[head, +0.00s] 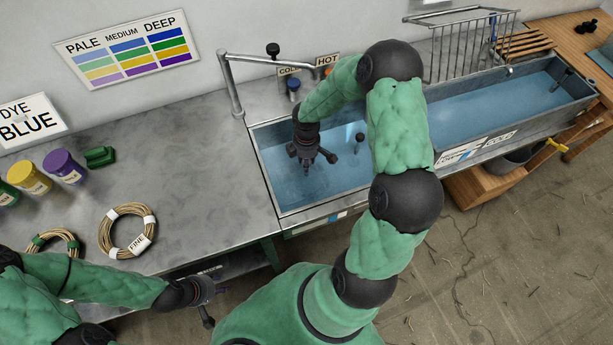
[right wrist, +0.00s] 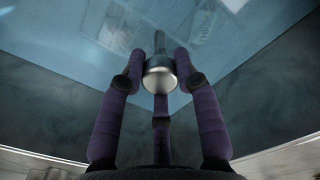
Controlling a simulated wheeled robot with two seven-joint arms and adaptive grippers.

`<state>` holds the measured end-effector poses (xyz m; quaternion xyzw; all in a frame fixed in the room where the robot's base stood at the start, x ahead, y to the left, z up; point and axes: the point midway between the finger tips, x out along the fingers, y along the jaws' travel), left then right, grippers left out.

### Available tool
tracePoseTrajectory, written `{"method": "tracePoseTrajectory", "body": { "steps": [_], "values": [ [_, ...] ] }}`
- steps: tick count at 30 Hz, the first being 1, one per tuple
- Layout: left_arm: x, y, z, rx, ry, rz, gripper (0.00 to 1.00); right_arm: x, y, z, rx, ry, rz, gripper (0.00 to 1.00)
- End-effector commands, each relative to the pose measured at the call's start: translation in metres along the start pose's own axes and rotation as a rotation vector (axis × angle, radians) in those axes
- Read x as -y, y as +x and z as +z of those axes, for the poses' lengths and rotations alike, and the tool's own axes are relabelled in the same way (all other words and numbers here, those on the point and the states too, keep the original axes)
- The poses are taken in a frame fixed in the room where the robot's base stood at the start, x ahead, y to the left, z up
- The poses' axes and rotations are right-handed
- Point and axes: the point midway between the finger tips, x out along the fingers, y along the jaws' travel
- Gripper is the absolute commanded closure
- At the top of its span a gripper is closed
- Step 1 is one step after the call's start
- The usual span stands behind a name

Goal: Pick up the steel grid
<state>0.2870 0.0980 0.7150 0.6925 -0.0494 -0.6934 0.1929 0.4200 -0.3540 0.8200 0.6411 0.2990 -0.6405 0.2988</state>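In the right wrist view my fingers (right wrist: 160,72) stand apart, with a rounded metal piece (right wrist: 160,82) seen between the tips. I cannot tell whether they touch it. My left gripper (head: 212,304) is at the bench's front edge, fingers spread and empty.
The left basin (head: 283,211) holds blue liquid and a dark-topped post (head: 359,137). A bent tap (head: 230,85) stands behind it.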

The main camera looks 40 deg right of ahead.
Motion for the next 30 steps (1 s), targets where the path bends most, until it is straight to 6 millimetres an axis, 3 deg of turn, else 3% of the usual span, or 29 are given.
{"method": "tracePoseTrajectory", "body": {
  "steps": [1,2,14,30],
  "values": [
    [0.0,0.0,0.0,0.0,0.0,0.0,0.61,0.0,0.0,0.0,0.0,0.0,0.0,0.93],
    [0.0,0.0,0.0,0.0,0.0,0.0,0.61,0.0,0.0,0.0,0.0,0.0,0.0,1.0],
    [-0.001,-0.002,0.0,0.0,0.0,0.0,0.61,-0.001,-0.006,0.0,0.0,0.001,0.001,1.0],
    [-0.009,-0.024,0.001,0.0,0.0,0.0,0.61,-0.001,-0.09,0.0,0.0,0.002,0.004,1.0]
  ]
}}
